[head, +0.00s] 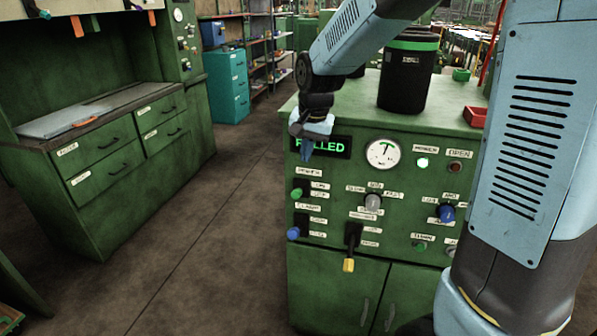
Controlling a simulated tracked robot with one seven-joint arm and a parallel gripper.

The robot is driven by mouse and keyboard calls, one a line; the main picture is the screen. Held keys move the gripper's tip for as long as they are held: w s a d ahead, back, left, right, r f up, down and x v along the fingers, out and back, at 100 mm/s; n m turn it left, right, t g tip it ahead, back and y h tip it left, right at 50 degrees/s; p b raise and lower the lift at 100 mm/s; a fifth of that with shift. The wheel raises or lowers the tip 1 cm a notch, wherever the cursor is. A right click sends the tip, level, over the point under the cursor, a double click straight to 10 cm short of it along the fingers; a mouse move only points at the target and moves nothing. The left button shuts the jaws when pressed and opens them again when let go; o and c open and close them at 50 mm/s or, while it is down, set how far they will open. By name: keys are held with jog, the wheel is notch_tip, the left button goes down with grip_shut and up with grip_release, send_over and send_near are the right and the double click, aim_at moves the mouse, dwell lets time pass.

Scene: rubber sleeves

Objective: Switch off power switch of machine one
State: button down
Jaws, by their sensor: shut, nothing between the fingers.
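The green machine (328,262) stands right of centre in the head view, with a control panel on its front. A switch with a green knob (296,194) sits at the panel's upper left; the label above it is blurred, so I cannot tell if it is the power switch. A blue-knobbed switch (293,233) is below it. My gripper (307,152) is shut and empty, pointing down in front of the panel's top left, above the green knob. It partly covers a lit green text display (334,146).
The panel also has a dial gauge (382,153), a lit white lamp (422,162), a yellow-tipped lever (348,264), a grey knob (373,202) and a right blue knob (446,212). A black canister (408,75) and red tray (475,116) stand on top. Floor at left is clear.

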aim_at(300, 189)
jog(key=x, duration=0.9)
jog(key=shift+f, duration=0.35)
